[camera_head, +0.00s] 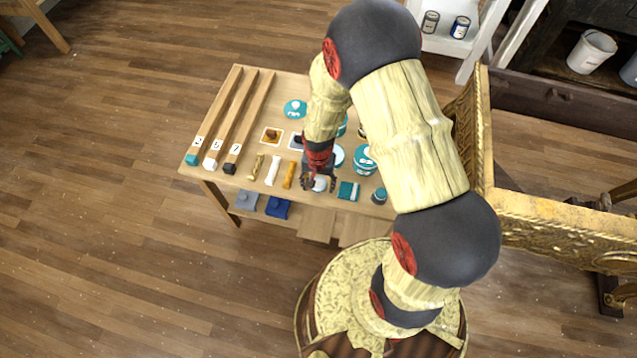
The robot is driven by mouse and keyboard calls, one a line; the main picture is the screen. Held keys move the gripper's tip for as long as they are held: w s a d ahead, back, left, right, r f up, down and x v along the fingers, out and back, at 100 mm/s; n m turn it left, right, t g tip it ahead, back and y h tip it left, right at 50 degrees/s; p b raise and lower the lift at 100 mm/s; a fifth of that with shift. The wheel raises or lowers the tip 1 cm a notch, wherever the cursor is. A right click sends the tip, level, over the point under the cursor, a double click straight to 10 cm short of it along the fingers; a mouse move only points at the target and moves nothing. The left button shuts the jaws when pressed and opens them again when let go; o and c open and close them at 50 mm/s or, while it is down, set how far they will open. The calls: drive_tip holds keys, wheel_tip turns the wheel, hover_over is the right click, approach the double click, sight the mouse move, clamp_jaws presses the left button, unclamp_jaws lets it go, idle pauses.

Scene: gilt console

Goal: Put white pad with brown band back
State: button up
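My gripper (319,186) points down over the front middle of the small wooden table, its fingers spread apart. A small whitish thing (320,183) shows between the fingers; it may be the white pad, but no brown band can be made out on it. Whether the fingers touch it cannot be told. A teal pad with a pale band (348,191) lies just right of my gripper. My arm hides part of the table behind the gripper.
A gilt console (570,232) stands at right.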

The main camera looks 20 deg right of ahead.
drive_tip(key=shift+r, duration=0.15)
wheel_tip(320, 180, up, 12)
drive_tip(key=p, duration=0.4)
wheel_tip(320, 180, up, 9)
drive_tip(key=n+t, duration=0.1)
hover_over(319, 183)
wheel_tip(319, 183, up, 14)
drive_tip(key=s+f+n+t, duration=0.1)
drive_tip(key=s+n+t, duration=0.1)
drive_tip(key=s+n, duration=0.1)
drive_tip(key=s+r+n+t, duration=0.2)
drive_tip(key=s+r+n, duration=0.1)
drive_tip(key=s+r, duration=0.8)
drive_tip(key=shift+r+t, duration=0.3)
drive_tip(key=shift+r, duration=0.6)
